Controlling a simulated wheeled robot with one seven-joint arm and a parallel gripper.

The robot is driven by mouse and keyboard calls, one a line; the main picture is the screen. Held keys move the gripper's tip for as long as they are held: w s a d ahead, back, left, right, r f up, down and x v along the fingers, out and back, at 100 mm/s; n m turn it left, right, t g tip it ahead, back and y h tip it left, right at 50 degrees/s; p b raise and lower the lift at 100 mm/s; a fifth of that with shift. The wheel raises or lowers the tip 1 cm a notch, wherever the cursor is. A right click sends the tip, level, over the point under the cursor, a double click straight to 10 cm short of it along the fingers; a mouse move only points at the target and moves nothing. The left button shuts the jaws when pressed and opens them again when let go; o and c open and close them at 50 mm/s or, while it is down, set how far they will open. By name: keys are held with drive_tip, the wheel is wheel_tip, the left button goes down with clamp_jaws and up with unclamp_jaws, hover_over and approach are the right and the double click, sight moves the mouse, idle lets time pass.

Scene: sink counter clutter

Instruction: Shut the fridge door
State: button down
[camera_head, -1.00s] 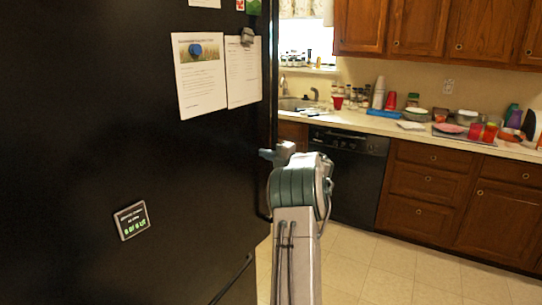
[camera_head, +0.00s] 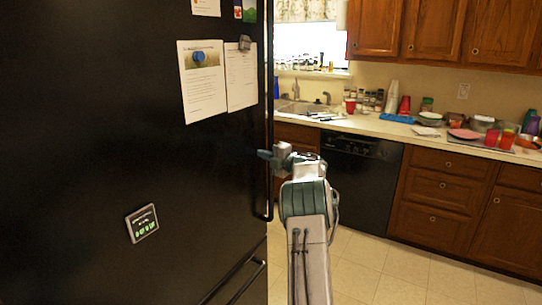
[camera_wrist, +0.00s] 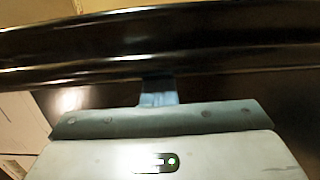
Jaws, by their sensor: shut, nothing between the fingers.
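The black fridge door (camera_head: 90,130) fills the left of the head view, with papers and magnets on it. Its long dark handle (camera_head: 270,95) runs down its right edge. I cannot tell from the head view how far the door stands open. My gripper (camera_head: 264,154) is at the handle side of the door, at about mid-height, its fingers shut and empty. In the wrist view the shut fingertips (camera_wrist: 158,98) point at a glossy black bar (camera_wrist: 220,45), likely the handle, crossing the picture. They look very close to it; contact is unclear.
A lower handle (camera_head: 240,280) shows at the fridge's bottom. To the right are a black dishwasher (camera_head: 360,180), wooden cabinets (camera_head: 440,200) and a cluttered counter with a sink (camera_head: 300,106). Tiled floor (camera_head: 385,265) in front of the cabinets is clear.

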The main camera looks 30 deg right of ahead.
drive_tip(key=b+v, duration=0.3)
drive_tip(key=v, duration=1.1)
drive_tip(key=w+a+r+m+t+h, duration=0.2)
drive_tip(key=a+r+m+h, duration=0.35)
drive_tip(key=r+m, duration=0.2)
drive_tip(key=s+a+m+g+h+p, duration=0.1)
drive_tip(key=s+a+m+g+h, duration=0.2)
drive_tip(key=a+m+h, duration=0.3)
drive_tip(key=s+a+f+m+g+y, duration=0.1)
drive_tip(key=s+a+f+m+g, duration=0.2)
drive_tip(key=s+a, duration=0.5)
drive_tip(key=s+a+f+m+g+y+p, duration=0.1)
drive_tip(key=s+a+f+g, duration=0.4)
drive_tip(key=s, duration=0.9)
drive_tip(key=s+a+f+m+g+y, duration=0.2)
drive_tip(key=s+a+f+m+g, duration=0.2)
drive_tip(key=s+a+f, duration=0.3)
drive_tip(key=s+a+m, duration=0.1)
drive_tip(key=s+a, duration=0.3)
drive_tip(key=a, duration=0.1)
drive_tip(key=shift+s+f+g+y+p, duration=0.35)
drive_tip(key=shift+s+f+g+p, duration=0.05)
drive_tip(key=shift+a, duration=0.1)
